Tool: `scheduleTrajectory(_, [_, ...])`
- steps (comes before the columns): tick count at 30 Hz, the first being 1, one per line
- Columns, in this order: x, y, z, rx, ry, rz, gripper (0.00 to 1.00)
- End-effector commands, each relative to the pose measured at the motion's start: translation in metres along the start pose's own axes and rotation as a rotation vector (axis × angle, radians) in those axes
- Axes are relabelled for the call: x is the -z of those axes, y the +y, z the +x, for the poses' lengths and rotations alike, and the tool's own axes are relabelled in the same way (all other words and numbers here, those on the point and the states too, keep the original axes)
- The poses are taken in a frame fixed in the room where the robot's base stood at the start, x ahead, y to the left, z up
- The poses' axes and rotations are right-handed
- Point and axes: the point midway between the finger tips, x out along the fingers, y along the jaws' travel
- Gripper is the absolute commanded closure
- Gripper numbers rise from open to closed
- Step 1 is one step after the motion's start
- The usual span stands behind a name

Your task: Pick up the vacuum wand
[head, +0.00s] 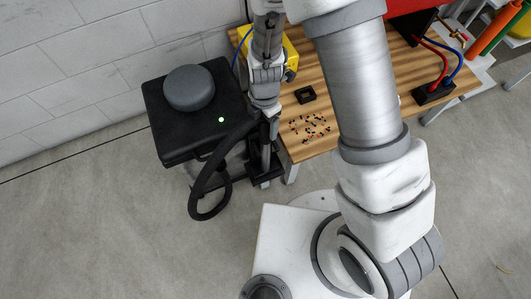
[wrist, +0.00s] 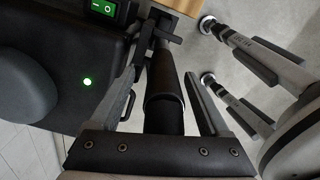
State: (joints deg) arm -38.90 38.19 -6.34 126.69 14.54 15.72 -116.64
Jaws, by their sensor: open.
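The vacuum wand (wrist: 165,82) is a dark tube with a thick sleeve, upright in front of the table's left corner. In the head view, a lighter stretch of the wand (head: 266,160) shows below my gripper (head: 266,115). In the wrist view, my gripper (wrist: 167,78) is open, with one finger on each side of the wand. I cannot tell whether either finger touches it. The black vacuum unit (head: 172,142) stands to the left, with a grey dome and a lit green light. Its black hose (head: 200,190) loops down towards the floor.
The wooden table (head: 312,82) is just right of the wand, bearing a small black square frame (head: 305,95) and scattered small bits (head: 310,128). A yellow box (head: 290,55) stands behind my wrist. A block wall (head: 80,70) is behind the vacuum; the floor in front is clear.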

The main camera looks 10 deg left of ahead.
Motion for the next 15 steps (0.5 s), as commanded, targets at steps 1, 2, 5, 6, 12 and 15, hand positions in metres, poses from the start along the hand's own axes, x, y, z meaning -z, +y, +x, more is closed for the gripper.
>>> scheduleTrajectory(1, [-0.001,-0.003,0.014,0.004,0.001,0.002,0.20])
scheduleTrajectory(2, [-0.001,-0.004,0.018,0.004,0.000,0.002,0.20])
scheduleTrajectory(5, [-0.001,-0.004,0.030,0.003,0.000,0.001,0.20])
scheduleTrajectory(6, [-0.001,-0.004,0.033,0.002,0.001,0.001,0.20])
scheduleTrajectory(12, [-0.001,-0.004,0.036,0.001,0.000,0.000,0.20])
scheduleTrajectory(15, [-0.001,-0.004,0.036,0.001,0.000,0.000,0.20])
